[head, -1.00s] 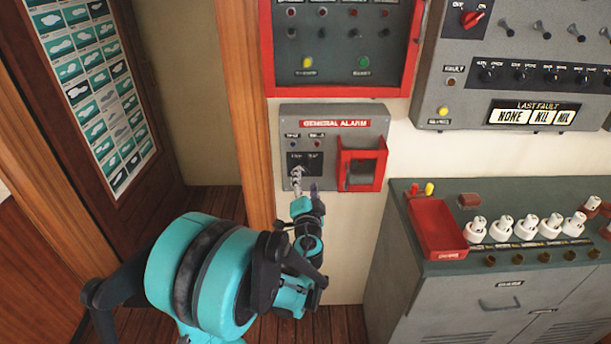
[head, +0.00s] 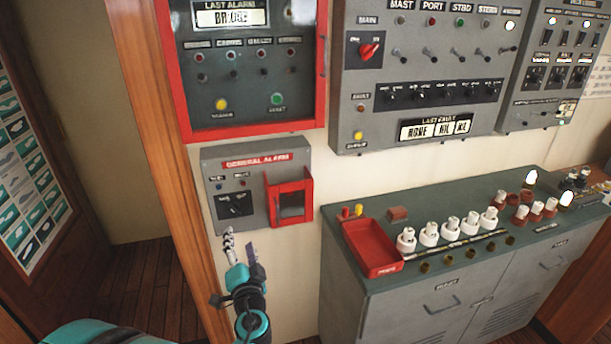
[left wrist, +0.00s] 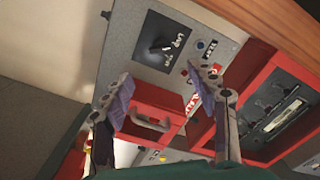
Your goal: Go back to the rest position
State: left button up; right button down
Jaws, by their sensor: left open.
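My left gripper (head: 241,250) is open and empty in the head view, just below the general alarm box. The grey general alarm box (head: 207,165) is on the wall, with a dark rotary switch (head: 235,205) and a red-framed cover (head: 289,201) at its right. In the left wrist view the two fingers (left wrist: 165,85) are spread apart with nothing between them. The switch (left wrist: 160,48) and the red cover (left wrist: 150,122) lie beyond the fingertips. The fingers look clear of the switch. My right gripper is not in view.
A red-framed alarm panel (head: 240,122) hangs above the box, with a grey switch panel (head: 365,75) to its right. A grey cabinet (head: 400,318) stands at the lower right, bearing a red tray (head: 372,246) and several white fittings (head: 450,229). Wooden floor (head: 150,280) shows at left.

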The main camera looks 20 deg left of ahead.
pick_arm(q)
jog(key=s+d+f+n+g+h, duration=0.2)
jog(key=s+d+f+g+h, duration=0.1)
jog(key=s+d, duration=0.4)
jog(key=s+d+f+n+g+h, duration=0.2)
jog(key=s+d+f+g+h, duration=0.2)
jog(key=s, duration=0.6)
jog(key=d+g+h, duration=0.1)
jog(key=d+h, duration=0.1)
jog(key=d, duration=0.1)
jog(key=shift+s+d+f+h, duration=0.15)
jog(key=shift+s+d+h, duration=0.15)
jog(key=shift+d, duration=0.05)
